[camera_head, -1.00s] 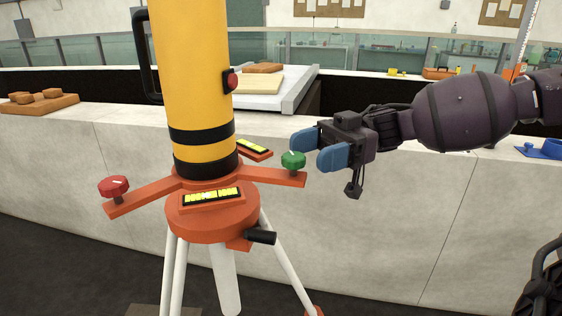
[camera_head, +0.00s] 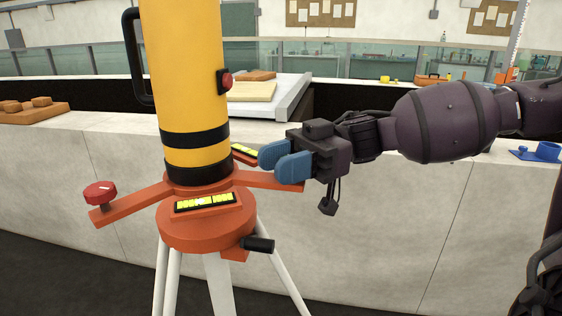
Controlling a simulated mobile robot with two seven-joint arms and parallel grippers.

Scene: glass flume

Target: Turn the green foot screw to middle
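A yellow tube with black bands (camera_head: 190,90) stands on an orange tripod head (camera_head: 200,235) with white legs. The green foot screw is hidden behind the blue fingers at the end of the right orange arm (camera_head: 262,180). My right gripper (camera_head: 284,162) is at that spot, its fingers close together and apparently shut on the screw. Yellow-green level vials show on the front of the head (camera_head: 207,202) and behind the tube (camera_head: 243,151). My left gripper is out of view.
A pale wall ledge (camera_head: 110,122) runs behind the tripod. A white tray with a cream block (camera_head: 251,92) stands behind the tube. A black handle (camera_head: 260,245) sticks out of the head's front right. Brown blocks (camera_head: 35,111) lie at left, a blue part (camera_head: 546,151) at right.

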